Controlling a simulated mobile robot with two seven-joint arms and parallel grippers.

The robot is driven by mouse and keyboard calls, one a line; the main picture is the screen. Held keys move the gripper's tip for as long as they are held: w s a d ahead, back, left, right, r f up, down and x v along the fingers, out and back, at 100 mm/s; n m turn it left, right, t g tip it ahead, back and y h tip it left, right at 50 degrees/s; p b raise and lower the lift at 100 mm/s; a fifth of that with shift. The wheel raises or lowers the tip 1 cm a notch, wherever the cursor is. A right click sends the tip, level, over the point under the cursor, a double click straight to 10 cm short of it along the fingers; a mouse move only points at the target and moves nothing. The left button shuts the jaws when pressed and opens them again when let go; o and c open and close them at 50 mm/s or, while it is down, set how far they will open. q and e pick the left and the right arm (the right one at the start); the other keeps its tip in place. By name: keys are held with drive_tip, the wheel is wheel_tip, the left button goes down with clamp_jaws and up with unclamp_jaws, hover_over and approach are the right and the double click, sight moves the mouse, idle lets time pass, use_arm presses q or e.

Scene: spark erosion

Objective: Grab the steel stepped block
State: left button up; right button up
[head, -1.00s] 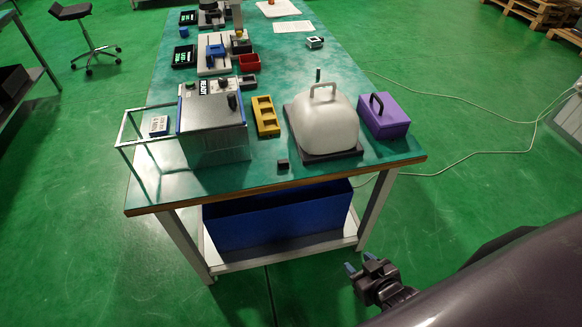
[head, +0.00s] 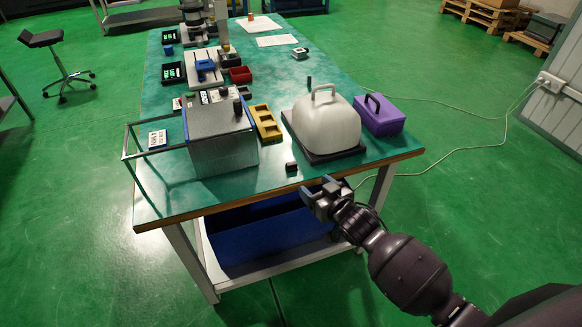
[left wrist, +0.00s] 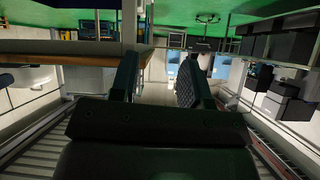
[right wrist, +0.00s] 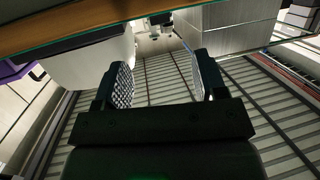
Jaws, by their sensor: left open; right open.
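A small dark block (head: 291,167) lies near the front edge of the green table. A small grey-and-white block (head: 300,53) sits farther back on the right; I cannot tell for sure which is the steel stepped block. My right gripper (head: 319,187) is open and empty, just off the table's front edge, in front of and slightly right of the dark block. Its spread fingers also show in the right wrist view (right wrist: 165,76), with the table edge above. My left gripper (left wrist: 158,76) is open and empty in the left wrist view and outside the head view.
A white domed cover with a handle (head: 325,125) stands behind the dark block, beside a purple box (head: 382,118). A grey machine tank (head: 222,142) and a yellow slotted holder (head: 265,123) stand to the left. A blue bin (head: 265,240) sits under the table (head: 180,196).

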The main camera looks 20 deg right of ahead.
sight(293, 165)
drive_tip(key=b+x, duration=0.1)
drive_tip(key=x, duration=0.4)
drive_tip(key=shift+w+r, duration=0.1)
drive_tip(key=shift+w+a, duration=0.15)
drive_tip(key=shift+w, duration=0.5)
drive_tip(key=b+x, duration=0.1)
drive_tip(key=x, duration=0.3)
drive_tip(key=shift+r, duration=0.1)
drive_tip(key=shift+w+a, duration=0.1)
drive_tip(key=shift+w, duration=0.25)
drive_tip(key=c, duration=1.1)
